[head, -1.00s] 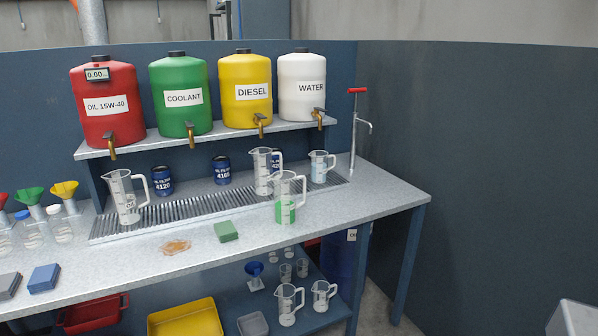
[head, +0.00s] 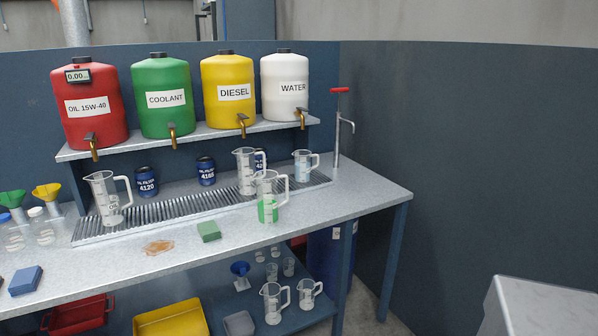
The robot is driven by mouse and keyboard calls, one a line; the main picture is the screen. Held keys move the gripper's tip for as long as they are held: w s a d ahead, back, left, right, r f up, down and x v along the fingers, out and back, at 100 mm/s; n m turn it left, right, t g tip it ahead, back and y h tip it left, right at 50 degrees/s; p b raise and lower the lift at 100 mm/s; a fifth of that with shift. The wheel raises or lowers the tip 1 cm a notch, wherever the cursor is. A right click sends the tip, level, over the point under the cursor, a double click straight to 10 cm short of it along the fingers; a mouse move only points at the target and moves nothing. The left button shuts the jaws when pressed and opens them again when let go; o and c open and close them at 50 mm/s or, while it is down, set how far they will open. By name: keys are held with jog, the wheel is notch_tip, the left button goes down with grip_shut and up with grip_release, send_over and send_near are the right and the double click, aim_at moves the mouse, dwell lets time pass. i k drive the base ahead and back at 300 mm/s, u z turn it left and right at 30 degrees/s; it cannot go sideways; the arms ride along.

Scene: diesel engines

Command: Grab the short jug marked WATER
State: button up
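A short clear jug (head: 303,167) with its handle to the right stands upright at the right end of the drip grate, below the white WATER tank (head: 285,84). It has a faint bluish marking, too small to read. A taller clear jug (head: 245,173) stands to its left. A clear jug with green contents (head: 267,198) stands in front, on the bench. Another tall jug (head: 107,200) stands at the grate's left end, marked OIL. My gripper is not in view.
The metal bench (head: 330,212) has a bare right end with a red-handled pump (head: 338,130) behind. A green sponge (head: 208,231) and a brown spill (head: 159,247) lie on it. Two clear jugs stand on the lower shelf. A pale block (head: 540,310) is at lower right.

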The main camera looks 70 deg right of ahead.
aim_at(303, 169)
jog(key=u, duration=0.2)
jog(key=k, duration=0.85)
jog(key=z, duration=0.95)
